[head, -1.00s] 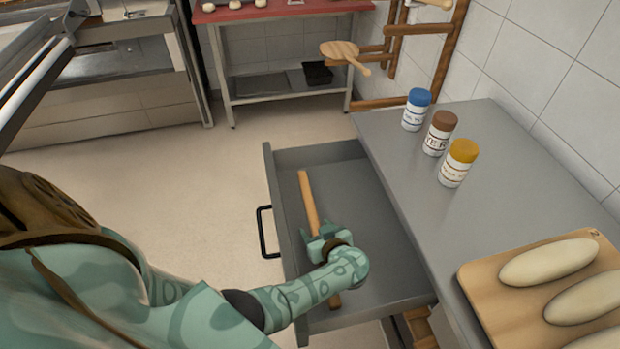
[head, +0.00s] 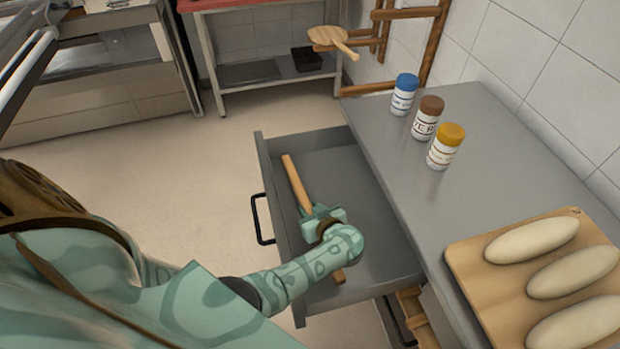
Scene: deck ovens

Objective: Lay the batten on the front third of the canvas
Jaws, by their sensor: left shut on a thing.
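The batten (head: 295,181) is a round wooden stick in the open grey drawer (head: 375,215), lying lengthwise along its left side. My left gripper (head: 318,217) is shut on the batten around its middle, inside the drawer. The near end of the batten shows past my wrist. I cannot tell whether the batten touches the drawer floor. I see no canvas that I can make out. My right gripper is not in view.
On the grey counter (head: 470,185) right of the drawer stand a blue-lidded jar (head: 404,95), a brown-lidded jar (head: 427,118) and a yellow-lidded jar (head: 445,147). A wooden board (head: 480,285) holds loaves. The floor (head: 170,170) left of the drawer is clear.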

